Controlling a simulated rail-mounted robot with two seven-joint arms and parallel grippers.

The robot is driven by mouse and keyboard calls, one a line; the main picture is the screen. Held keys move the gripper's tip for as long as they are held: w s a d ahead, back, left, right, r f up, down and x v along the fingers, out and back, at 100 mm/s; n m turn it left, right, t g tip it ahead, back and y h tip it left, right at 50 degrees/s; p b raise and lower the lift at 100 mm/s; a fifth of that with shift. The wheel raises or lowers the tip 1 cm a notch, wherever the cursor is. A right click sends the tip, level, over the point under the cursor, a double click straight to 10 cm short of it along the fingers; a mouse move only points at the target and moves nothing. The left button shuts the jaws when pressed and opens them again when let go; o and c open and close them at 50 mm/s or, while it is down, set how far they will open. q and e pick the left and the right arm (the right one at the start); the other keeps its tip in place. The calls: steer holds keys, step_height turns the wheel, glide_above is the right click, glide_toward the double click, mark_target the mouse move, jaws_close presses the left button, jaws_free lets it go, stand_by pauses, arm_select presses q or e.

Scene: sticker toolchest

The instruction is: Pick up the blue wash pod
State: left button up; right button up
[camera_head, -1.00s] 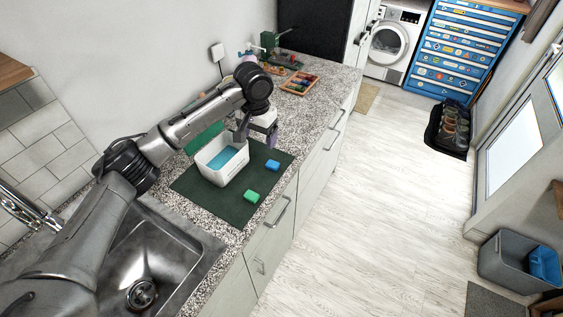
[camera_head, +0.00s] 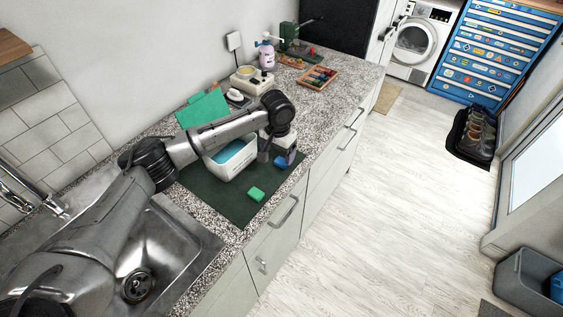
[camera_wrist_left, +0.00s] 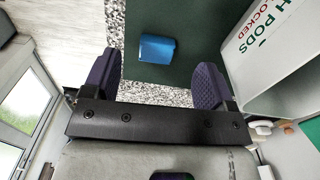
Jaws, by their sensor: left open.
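The blue wash pod (camera_head: 281,162) lies on the dark green mat (camera_head: 226,200), right of the white tub. In the left wrist view the pod (camera_wrist_left: 157,48) shows just past my fingertips, roughly between the two purple fingers, with no contact visible. My left gripper (camera_head: 278,154) is open and empty, low over the pod and partly covering it in the head view; it also shows in the left wrist view (camera_wrist_left: 156,75). A green pod (camera_head: 256,194) lies nearer on the mat. The white tub (camera_head: 224,170) holds blue contents. My right gripper is out of view.
The tub wall (camera_wrist_left: 262,75), lettered "PODS" and "LOCKED", stands close beside one finger in the left wrist view. A sink (camera_head: 150,260) lies in front.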

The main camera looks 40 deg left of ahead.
mark_target(279, 163)
arm_select(q)
steer(key=shift+w+f, duration=0.1)
steer(key=shift+f, duration=0.4)
steer(key=shift+w+f+p, duration=0.1)
steer(key=shift+f+p, duration=0.5)
steer(key=shift+f, duration=1.6)
steer(key=c, duration=1)
steer(key=shift+r, duration=0.1)
